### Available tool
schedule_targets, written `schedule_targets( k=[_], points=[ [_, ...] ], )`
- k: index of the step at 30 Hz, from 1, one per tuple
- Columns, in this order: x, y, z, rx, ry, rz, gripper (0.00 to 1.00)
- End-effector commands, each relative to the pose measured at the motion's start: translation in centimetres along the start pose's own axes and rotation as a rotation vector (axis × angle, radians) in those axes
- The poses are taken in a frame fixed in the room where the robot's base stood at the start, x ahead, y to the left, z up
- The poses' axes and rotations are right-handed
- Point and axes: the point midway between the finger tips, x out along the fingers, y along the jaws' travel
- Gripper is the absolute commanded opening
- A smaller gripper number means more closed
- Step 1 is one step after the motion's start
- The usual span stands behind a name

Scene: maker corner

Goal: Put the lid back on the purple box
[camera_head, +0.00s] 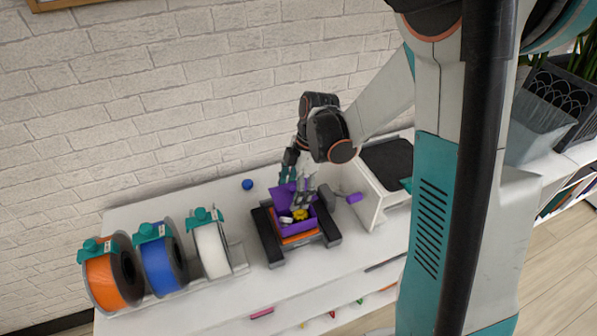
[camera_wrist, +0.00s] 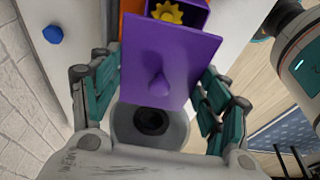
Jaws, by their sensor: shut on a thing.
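The purple lid (camera_wrist: 170,62) is a flat square with a small knob, and my gripper (camera_wrist: 158,98) is shut on it, with teal fingers at its left and right sides. In the head view the lid (camera_head: 281,196) is tilted above the back of the purple box, below my gripper (camera_head: 293,186). The purple box (camera_head: 316,226) is open on top. A yellow gear (camera_head: 300,214) and pale small items lie in it. In the wrist view the box (camera_wrist: 200,14) shows beyond the lid, which partly covers it.
The box stands on an orange plate (camera_head: 299,239) between black rails (camera_head: 266,238). Orange (camera_head: 101,283), blue (camera_head: 157,269) and white (camera_head: 209,250) spools stand left. A white machine (camera_head: 366,213) stands right.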

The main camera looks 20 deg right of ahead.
Motion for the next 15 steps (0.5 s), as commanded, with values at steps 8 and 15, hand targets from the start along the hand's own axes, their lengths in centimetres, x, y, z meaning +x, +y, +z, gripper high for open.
schedule_targets(
  k=[8, 15],
  points=[
    [0.7, -0.7, -0.3, -0.006, 0.009, -0.001, 0.57],
    [2.3, -0.7, 0.2, -0.006, 0.009, 0.000, 0.57]
  ],
)
